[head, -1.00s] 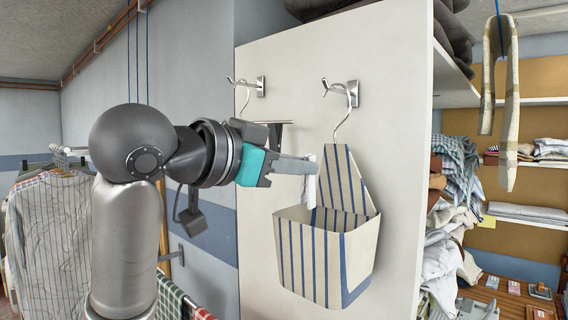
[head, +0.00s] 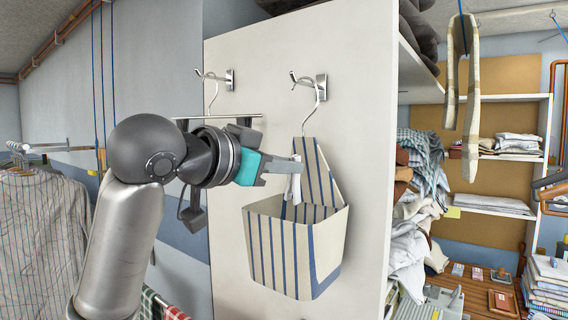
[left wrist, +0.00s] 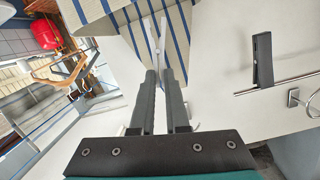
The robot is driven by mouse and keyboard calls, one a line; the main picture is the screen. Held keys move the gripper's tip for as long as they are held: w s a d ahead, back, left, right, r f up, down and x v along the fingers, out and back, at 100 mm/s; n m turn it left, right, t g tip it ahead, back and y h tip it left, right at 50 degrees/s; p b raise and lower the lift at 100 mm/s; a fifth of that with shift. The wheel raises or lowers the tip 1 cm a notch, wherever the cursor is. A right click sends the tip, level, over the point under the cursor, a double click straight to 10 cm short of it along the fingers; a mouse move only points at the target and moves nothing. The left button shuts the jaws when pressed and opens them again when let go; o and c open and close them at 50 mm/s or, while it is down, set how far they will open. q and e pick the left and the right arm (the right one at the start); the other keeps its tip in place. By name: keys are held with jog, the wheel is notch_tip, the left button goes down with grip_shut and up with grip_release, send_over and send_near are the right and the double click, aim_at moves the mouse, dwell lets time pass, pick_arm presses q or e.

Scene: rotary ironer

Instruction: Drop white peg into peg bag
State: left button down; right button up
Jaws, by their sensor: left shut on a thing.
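The white peg (head: 295,188) hangs upright from the tips of my left gripper (head: 296,166) in the head view. The gripper is shut on it. The peg bag (head: 325,250), cream with blue stripes, hangs from a metal hook on the white panel. In the head view the peg overlaps the bag's open mouth, in front of its tall striped back. I cannot tell if its lower end is inside the pocket. In the left wrist view my left gripper (left wrist: 159,72) points toward the striped bag (left wrist: 186,30), with the pale peg (left wrist: 157,38) between its tips. My right gripper is not in view.
A second hook (head: 214,78) and a small rail (head: 220,117) are on the white panel (head: 372,170) left of the bag. Shelves with folded cloth stand at right. A striped garment (head: 45,240) hangs at left.

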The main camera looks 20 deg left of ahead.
pick_arm(q)
jog(key=shift+c, duration=1.8)
grip_release()
jog(key=shift+s, duration=0.1)
jog(key=shift+v, duration=1)
jog(key=v, duration=0.7)
